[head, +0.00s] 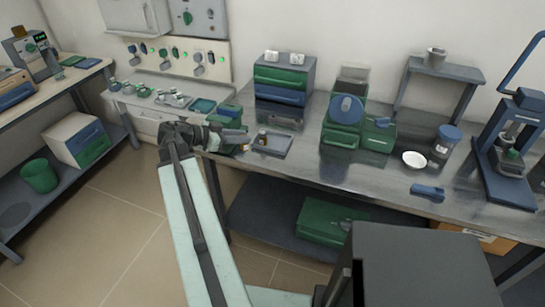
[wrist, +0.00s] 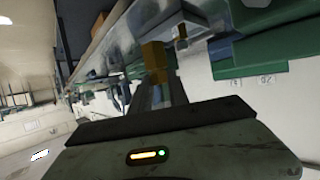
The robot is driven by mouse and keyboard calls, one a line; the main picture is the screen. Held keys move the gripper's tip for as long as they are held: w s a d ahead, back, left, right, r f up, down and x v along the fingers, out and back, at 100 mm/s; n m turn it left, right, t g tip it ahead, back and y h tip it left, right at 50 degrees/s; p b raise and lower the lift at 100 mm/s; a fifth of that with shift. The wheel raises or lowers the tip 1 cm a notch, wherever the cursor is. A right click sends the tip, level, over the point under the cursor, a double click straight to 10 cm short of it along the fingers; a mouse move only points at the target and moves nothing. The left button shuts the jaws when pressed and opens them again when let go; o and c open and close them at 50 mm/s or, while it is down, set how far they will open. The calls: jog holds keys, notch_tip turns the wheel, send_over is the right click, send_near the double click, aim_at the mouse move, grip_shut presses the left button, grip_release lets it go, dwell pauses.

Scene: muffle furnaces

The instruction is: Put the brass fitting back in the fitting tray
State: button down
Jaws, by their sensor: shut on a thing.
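My gripper (head: 236,138) reaches over the bench in the head view, just left of a flat grey tray (head: 272,150). In the wrist view my gripper (wrist: 160,80) is shut on the brass fitting (wrist: 153,56), a brownish-gold block at its fingertips. In the head view the fitting is too small to make out clearly against the gripper. The grey tray, which may be the fitting tray, lies flat with a small dark bottle-like item (head: 262,137) at its left side. I cannot tell how high the fitting is above the bench.
A green drawer stack (head: 282,80) stands behind the tray. A green machine with a blue disc (head: 346,108) stands to its right. Green and blue boxes (head: 228,112) stand behind my gripper. A white bowl (head: 414,159) and a press (head: 508,150) are farther right.

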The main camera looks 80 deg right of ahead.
jog(key=s+d, duration=0.3)
jog(key=s+d+f, duration=0.1)
jog(key=s+d, duration=0.2)
jog(key=d, duration=0.1)
jog(key=s+d+b, duration=0.1)
jog(key=s+d, duration=0.2)
jog(key=s, duration=0.1)
jog(key=shift+d+f, duration=0.3)
jog(key=shift+f, duration=0.1)
jog(key=shift+s+d+f, duration=0.15)
jog(key=shift+s+d, duration=0.25)
jog(key=shift+s, duration=0.05)
notch_tip(320, 180, down, 4)
jog(key=b, duration=0.4)
jog(key=shift+w+a+r, duration=0.1)
jog(key=shift+r, duration=0.3)
jog(key=shift+f, duration=0.15)
jog(key=c, duration=1.7)
grip_release()
jog(key=shift+f, duration=0.1)
jog(key=o, duration=0.4)
jog(key=shift+o, duration=0.2)
